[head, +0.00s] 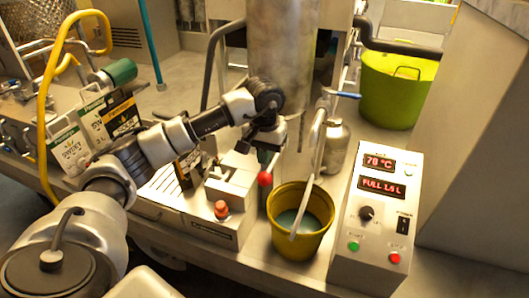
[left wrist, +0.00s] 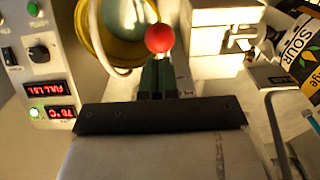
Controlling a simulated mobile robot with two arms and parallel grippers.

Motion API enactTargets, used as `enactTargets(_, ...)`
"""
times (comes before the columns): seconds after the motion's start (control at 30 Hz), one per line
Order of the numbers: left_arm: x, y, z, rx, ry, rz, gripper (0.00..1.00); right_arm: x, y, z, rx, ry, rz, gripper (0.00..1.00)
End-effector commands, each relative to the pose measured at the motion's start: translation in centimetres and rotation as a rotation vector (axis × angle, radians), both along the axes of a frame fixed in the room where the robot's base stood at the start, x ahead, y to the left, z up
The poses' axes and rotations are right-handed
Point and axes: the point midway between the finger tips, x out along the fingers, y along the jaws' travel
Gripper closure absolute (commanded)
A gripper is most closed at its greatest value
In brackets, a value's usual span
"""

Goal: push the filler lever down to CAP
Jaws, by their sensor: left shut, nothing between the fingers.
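The filler lever's red ball knob (head: 265,179) shows beside the pale filler block (head: 232,188), left of the yellow bucket. It also shows in the left wrist view as a red ball (left wrist: 160,38), just beyond my fingertips. My left gripper (head: 266,158) points down at the knob, with its dark green fingers (left wrist: 159,72) together and nothing between them. Whether the tips touch the knob I cannot tell. The lever's rod is mostly hidden, and no CAP mark can be read. My right gripper is not in view.
A yellow bucket (head: 329,236) with liquid stands right of the knob. A control box (head: 352,238) reads 78 °C and FULL, with its green light lit in the wrist view. A steel tank (head: 285,60) rises behind my gripper. Cartons (head: 68,149) stand left.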

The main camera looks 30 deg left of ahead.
Motion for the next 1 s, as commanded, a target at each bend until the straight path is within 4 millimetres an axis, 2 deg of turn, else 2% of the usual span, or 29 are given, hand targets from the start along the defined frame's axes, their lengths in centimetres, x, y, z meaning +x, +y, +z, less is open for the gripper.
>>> enactTargets(1.0, 0.0, 0.0, -5.3, -0.001, 0.002, -0.001, 1.00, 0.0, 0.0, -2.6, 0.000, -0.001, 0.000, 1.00)
